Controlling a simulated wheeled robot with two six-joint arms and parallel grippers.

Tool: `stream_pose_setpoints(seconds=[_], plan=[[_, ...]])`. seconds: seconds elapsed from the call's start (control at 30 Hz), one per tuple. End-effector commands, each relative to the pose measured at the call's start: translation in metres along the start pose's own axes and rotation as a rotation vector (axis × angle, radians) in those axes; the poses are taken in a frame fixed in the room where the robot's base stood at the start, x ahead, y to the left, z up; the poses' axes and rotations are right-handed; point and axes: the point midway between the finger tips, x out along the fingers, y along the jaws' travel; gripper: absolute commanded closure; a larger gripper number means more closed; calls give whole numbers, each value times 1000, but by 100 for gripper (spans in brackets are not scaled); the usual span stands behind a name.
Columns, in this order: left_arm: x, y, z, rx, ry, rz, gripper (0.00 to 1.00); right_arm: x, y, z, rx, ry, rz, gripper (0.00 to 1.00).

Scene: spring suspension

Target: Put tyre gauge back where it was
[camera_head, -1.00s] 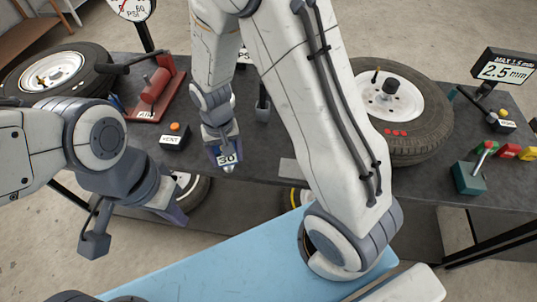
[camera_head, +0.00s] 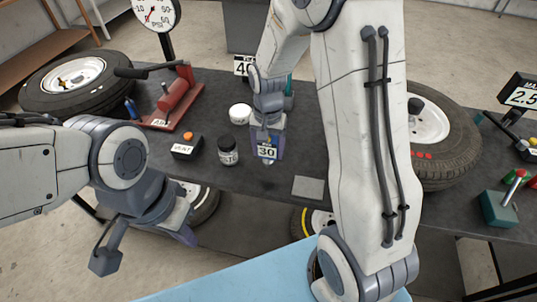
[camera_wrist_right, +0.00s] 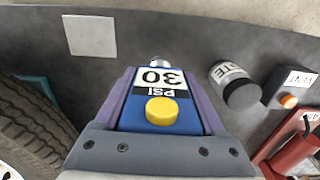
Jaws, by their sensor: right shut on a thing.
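The tyre gauge (camera_head: 267,152) is blue with a white display reading 30. In the right wrist view, the gauge (camera_wrist_right: 160,82) also shows PSI, a yellow button and a metal tip. My right gripper (camera_head: 266,146) is shut on it, a purple finger on each side, with the tip pointing down over the dark workbench. Whether the tip touches the bench is unclear. A flat grey square pad (camera_head: 308,187) lies bare to the right of the gauge; it also shows in the right wrist view (camera_wrist_right: 90,36). My left gripper (camera_head: 186,237) hangs at the lower left, its fingers mostly hidden.
A dark jar (camera_head: 228,150) stands left of the gauge, with a white round item (camera_head: 240,113) behind it. A VENT box (camera_head: 187,146) and red tool (camera_head: 178,98) are further left. Tyres (camera_head: 62,84) (camera_head: 445,150) flank the dark workbench (camera_head: 262,210).

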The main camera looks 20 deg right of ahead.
Motion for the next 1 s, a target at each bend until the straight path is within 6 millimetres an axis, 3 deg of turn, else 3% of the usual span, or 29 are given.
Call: stream_pose_setpoints(seconds=[0.17, 0.5, 0.9, 0.93, 1.0], plan=[[-4, 0, 0, 0, 0, 0, 100, 10, -3, -17, 0, 1, -1, 89], [-10, 1, 0, 0, 0, 0, 100, 49, -3, -17, -1, -1, 0, 89], [-7, 0, 0, 0, 0, 0, 100, 55, -3, -17, -1, 1, -1, 89], [-7, 0, 0, 0, 0, 0, 100, 55, -3, -17, -1, 1, -1, 20], [-8, 1, 0, 0, 0, 0, 100, 54, -3, -17, -1, 1, -1, 0]])
